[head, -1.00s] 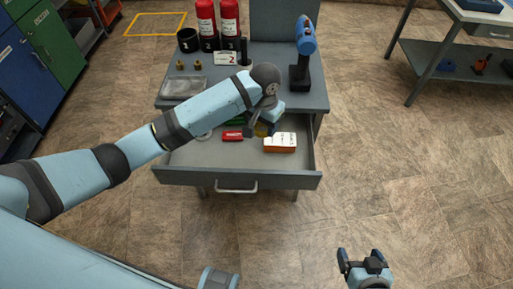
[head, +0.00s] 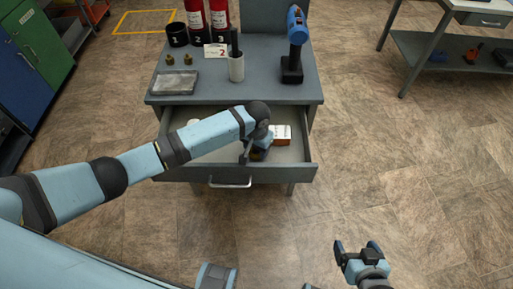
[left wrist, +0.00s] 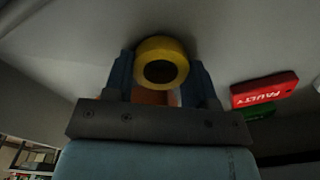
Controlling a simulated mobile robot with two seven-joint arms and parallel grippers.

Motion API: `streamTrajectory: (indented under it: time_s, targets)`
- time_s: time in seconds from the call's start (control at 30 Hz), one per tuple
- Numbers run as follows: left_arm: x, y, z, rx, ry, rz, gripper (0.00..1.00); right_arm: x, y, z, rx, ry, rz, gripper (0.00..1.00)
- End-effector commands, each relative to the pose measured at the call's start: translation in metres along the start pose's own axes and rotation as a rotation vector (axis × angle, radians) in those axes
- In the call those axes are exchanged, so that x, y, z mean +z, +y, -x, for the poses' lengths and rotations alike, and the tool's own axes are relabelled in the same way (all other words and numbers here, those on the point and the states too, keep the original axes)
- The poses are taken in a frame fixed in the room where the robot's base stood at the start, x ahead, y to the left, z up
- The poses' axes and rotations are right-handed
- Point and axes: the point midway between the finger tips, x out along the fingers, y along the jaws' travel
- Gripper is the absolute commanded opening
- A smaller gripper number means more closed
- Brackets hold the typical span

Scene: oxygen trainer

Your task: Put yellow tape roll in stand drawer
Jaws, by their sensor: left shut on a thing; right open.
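The yellow tape roll (left wrist: 162,43) is between the fingers of my left gripper (left wrist: 160,78) in the left wrist view, its hole facing the camera. In the head view my left gripper (head: 252,153) points down inside the open drawer of the grey stand, near its front panel (head: 280,175); only a dark yellow bit of the roll shows there. The pale drawer floor is close to the roll in the wrist view; I cannot tell whether they touch. My right gripper (head: 356,252) is open and empty, over the floor at lower right.
A white and orange box (head: 282,133) lies in the drawer, right of my left gripper. A red tag (left wrist: 265,90) and a green one (left wrist: 252,113) lie there too.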

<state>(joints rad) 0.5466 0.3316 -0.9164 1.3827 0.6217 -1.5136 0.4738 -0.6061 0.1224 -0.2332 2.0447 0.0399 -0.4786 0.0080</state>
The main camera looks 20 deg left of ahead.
Motion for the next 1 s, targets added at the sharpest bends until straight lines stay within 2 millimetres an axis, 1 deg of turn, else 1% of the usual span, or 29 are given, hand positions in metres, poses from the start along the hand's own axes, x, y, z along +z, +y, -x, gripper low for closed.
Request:
streamTrajectory:
  time_s: [0.27, 0.3, 0.37, 0.4, 0.67, 0.77, 0.87, 1.0]
  targets:
    - [0.0, 0.0, -0.002, 0.0, 0.0, 0.0, 0.29, -0.003, -0.001, 0.001, 0.0, 0.005, -0.002, 0.87]
    - [0.0, 0.0, -0.002, 0.0, 0.0, 0.0, 0.54, -0.003, -0.001, 0.001, 0.0, 0.006, -0.002, 0.87]
    - [0.0, 0.0, -0.002, 0.0, 0.001, 0.0, 0.68, -0.003, -0.001, 0.001, 0.0, 0.007, -0.003, 0.87]
    - [0.0, 0.0, -0.002, 0.0, 0.001, 0.0, 0.77, -0.004, -0.001, 0.001, 0.0, 0.007, -0.003, 0.87]
    - [0.0, 0.0, -0.002, 0.0, 0.001, 0.0, 0.77, -0.004, -0.001, 0.0, 0.001, 0.01, -0.003, 0.87]
    - [0.0, 0.0, 0.003, 0.0, 0.002, 0.0, 0.77, -0.004, -0.001, -0.001, 0.001, 0.01, -0.003, 0.87]
    - [-0.001, 0.0, 0.017, 0.001, 0.003, 0.0, 0.77, -0.006, -0.001, 0.001, 0.001, 0.009, -0.002, 0.87]
    - [-0.001, 0.0, 0.046, 0.0, 0.004, 0.0, 0.77, -0.01, -0.001, 0.004, 0.002, 0.014, 0.003, 0.87]
